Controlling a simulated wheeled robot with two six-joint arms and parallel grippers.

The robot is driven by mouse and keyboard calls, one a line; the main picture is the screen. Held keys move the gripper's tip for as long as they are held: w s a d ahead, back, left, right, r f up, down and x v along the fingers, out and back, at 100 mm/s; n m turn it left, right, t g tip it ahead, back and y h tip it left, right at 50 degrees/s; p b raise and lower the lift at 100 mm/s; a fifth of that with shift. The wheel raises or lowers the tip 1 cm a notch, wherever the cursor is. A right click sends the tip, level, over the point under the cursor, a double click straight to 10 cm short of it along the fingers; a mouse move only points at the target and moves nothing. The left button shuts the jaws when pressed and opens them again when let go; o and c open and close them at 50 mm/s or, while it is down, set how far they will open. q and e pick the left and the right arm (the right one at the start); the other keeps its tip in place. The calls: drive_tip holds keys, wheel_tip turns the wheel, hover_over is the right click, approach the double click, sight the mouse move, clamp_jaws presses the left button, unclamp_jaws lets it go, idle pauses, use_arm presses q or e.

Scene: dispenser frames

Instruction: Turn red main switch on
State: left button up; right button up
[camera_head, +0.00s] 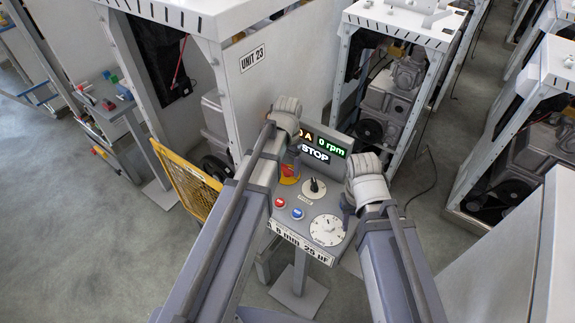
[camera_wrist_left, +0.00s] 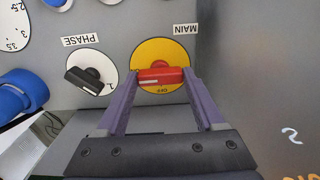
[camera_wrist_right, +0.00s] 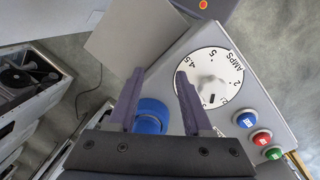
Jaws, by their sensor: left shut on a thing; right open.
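The red main switch handle (camera_wrist_left: 160,76) sits on a round yellow plate (camera_wrist_left: 176,52) labelled MAIN in the left wrist view. My left gripper (camera_wrist_left: 160,80) is shut on the red handle, with one purple finger at each end of it. In the head view the yellow plate and red handle (camera_head: 289,172) show just below my left gripper (camera_head: 290,160), partly hidden by it. My right gripper (camera_wrist_right: 157,78) is open. In the right wrist view its fingers stand above a blue cylindrical part (camera_wrist_right: 150,115), beside the AMPS dial (camera_wrist_right: 209,78).
The panel carries a black PHASE knob (camera_wrist_left: 92,76), a red button (camera_head: 280,202), a blue button (camera_head: 298,213) and a white dial (camera_head: 327,230). A display (camera_head: 318,147) reads 0 rpm and STOP. A yellow mesh guard (camera_head: 187,185) stands left of the panel.

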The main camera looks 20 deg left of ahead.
sight(287, 168)
idle(0.4)
use_arm(q)
drive_tip(key=o, duration=1.4)
drive_tip(key=shift+r, duration=0.1)
use_arm(e)
drive_tip(key=shift+r, duration=0.1)
use_arm(q)
wheel_tip(287, 168, up, 8)
drive_tip(key=p, duration=0.8)
drive_tip(key=shift+f, duration=0.2)
use_arm(e)
wheel_tip(287, 168, up, 8)
drive_tip(key=shift+f, duration=0.2)
use_arm(q)
drive_tip(key=shift+s, duration=0.1)
